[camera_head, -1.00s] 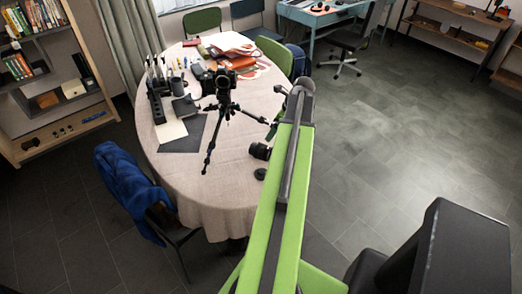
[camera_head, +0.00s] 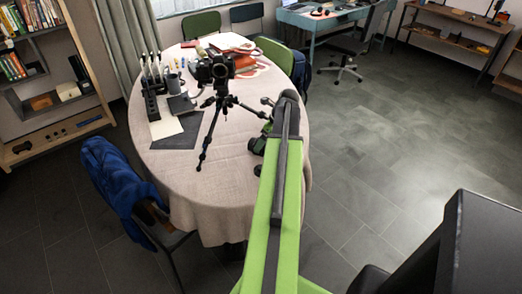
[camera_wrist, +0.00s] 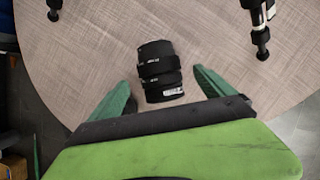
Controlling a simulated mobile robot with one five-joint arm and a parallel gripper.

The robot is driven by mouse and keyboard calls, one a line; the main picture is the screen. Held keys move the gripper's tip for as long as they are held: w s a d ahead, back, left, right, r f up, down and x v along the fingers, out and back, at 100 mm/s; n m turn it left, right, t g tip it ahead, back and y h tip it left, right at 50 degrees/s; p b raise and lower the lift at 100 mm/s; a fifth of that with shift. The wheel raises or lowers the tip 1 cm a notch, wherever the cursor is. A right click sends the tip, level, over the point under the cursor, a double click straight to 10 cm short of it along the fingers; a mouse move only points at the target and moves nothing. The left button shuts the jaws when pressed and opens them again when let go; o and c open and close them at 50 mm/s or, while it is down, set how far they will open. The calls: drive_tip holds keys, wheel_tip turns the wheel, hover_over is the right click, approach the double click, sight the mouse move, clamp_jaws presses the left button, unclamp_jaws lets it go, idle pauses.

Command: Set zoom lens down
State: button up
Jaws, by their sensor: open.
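The zoom lens (camera_wrist: 160,66), a black ribbed barrel with white markings, lies on the cloth-covered round table (camera_head: 215,195). In the wrist view it is between the two spread green fingers of my gripper (camera_wrist: 161,80), with cloth visible on both sides of it. The fingers are open and I see no contact with the lens. In the head view my arm and gripper (camera_head: 262,135) reach over the right side of the table and mostly hide the lens.
A camera on a black tripod (camera_head: 217,75) stands left of my gripper; its feet show in the wrist view (camera_wrist: 260,38). A chair with a blue jacket (camera_head: 120,180) stands at the front left.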

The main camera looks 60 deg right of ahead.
drive_tip(key=b+x, duration=0.2)
drive_tip(key=x, duration=0.1)
drive_tip(key=b+x, duration=0.1)
drive_tip(key=x, duration=0.1)
drive_tip(key=shift+s+b, duration=0.3)
drive_tip(key=shift+b, duration=0.1)
drive_tip(key=shift+r, duration=0.15)
drive_tip(key=shift+c, duration=0.3)
clamp_jaws()
drive_tip(key=shift+r+p, duration=0.6)
drive_tip(key=shift+p, duration=0.25)
wheel_tip(320, 180, up, 4)
drive_tip(key=p, duration=0.4)
drive_tip(key=s+d+r+p, duration=0.5)
drive_tip(key=s+d, duration=0.2)
drive_tip(key=s, duration=0.1)
drive_tip(key=shift+s+d+r+p, duration=0.35)
drive_tip(key=shift+s+r, duration=0.05)
